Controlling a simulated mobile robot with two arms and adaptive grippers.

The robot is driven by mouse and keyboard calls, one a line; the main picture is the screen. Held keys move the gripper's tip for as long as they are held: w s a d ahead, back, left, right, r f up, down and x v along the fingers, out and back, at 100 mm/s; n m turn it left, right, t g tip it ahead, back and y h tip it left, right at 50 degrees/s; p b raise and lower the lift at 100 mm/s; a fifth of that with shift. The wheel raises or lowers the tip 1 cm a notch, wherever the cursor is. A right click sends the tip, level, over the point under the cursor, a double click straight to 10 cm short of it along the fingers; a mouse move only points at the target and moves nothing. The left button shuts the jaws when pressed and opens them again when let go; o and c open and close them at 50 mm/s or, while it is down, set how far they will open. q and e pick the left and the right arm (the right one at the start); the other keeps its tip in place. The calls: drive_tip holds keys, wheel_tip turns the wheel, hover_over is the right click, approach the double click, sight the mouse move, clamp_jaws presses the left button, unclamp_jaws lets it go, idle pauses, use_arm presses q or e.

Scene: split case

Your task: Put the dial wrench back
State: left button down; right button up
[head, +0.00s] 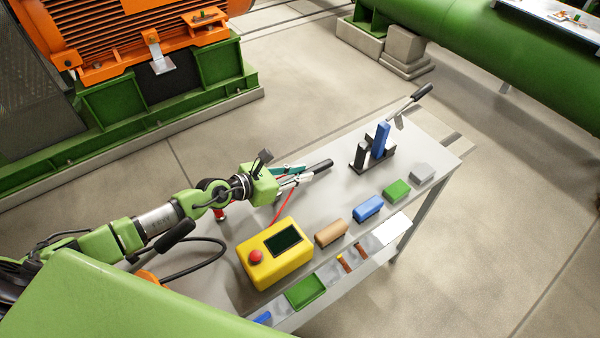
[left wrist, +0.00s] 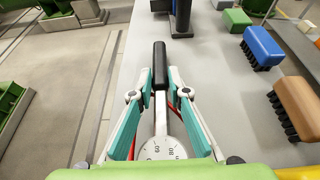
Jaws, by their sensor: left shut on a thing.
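The dial wrench has a black handle (head: 320,167) that sticks out past my left gripper (head: 292,176), toward the right. In the left wrist view its handle (left wrist: 160,65) points away from me and its white numbered dial (left wrist: 163,150) sits close to the wrist. My left gripper (left wrist: 159,95) is shut around the wrench's metal shaft, above the table's left part. I cannot tell whether the wrench touches the table. A dark stand (head: 376,166) with a black and a blue upright block is farther right. My right gripper is not in view.
On the grey table (head: 315,215) are a yellow box with a red button (head: 278,255), brown (head: 331,232), blue (head: 368,208) and green (head: 397,190) brushes or blocks, and another black-handled tool (head: 422,91) at the far edge. A thin red item (head: 283,207) lies beneath my gripper.

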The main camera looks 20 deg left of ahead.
use_arm(q)
drive_tip(key=shift+f+b, duration=0.35)
drive_tip(key=c, duration=2)
unclamp_jaws()
drive_tip(key=shift+o, duration=0.8)
drive_tip(key=o, duration=0.5)
drive_tip(key=shift+c, duration=0.2)
drive_tip(key=shift+v, duration=3)
